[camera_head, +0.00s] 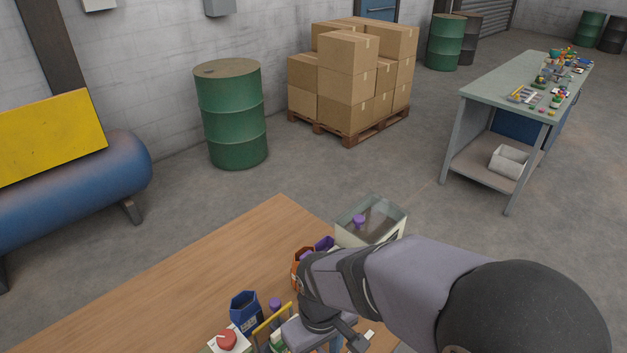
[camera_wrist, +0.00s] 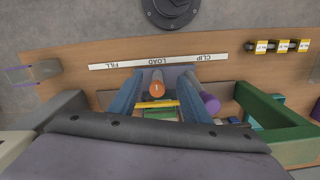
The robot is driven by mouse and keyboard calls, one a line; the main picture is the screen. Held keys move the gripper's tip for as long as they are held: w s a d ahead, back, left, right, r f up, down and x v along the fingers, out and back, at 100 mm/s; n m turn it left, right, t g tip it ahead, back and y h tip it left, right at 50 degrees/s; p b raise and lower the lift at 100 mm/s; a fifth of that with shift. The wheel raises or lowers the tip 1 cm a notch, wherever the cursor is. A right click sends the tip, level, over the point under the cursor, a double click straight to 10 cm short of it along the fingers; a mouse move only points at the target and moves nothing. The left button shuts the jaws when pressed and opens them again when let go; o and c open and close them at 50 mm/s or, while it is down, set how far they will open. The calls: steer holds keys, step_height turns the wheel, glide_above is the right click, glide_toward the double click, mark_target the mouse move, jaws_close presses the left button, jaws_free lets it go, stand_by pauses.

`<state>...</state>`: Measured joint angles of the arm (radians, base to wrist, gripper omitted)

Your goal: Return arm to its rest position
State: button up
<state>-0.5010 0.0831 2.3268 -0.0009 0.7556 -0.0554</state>
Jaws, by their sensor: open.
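My gripper (camera_wrist: 161,76) shows in the wrist view with its two blue fingers spread apart, and it is open. An orange cylinder (camera_wrist: 157,84) and a yellow bar (camera_wrist: 157,104) appear between the fingers, and I cannot tell how far below them they are. In the head view my arm reaches in from the lower right over the wooden table (camera_head: 190,270), bent down at the wrist. The fingertips are hidden there.
A blue holder (camera_head: 246,310), a purple cylinder (camera_head: 275,304) and a red button (camera_head: 228,341) stand close to my wrist. An orange holder (camera_head: 297,270) and a clear-sided bin (camera_head: 390,222) are beyond. A white labelled strip (camera_wrist: 157,58) lies on the table. The table's left part is clear.

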steer(key=s+d+m, duration=0.3)
steer(key=d+m, duration=0.3)
steer(key=d, duration=0.8)
step_height(320, 180, down, 65)
steer(key=b, duration=6.5)
steer(key=shift+a, duration=0.25)
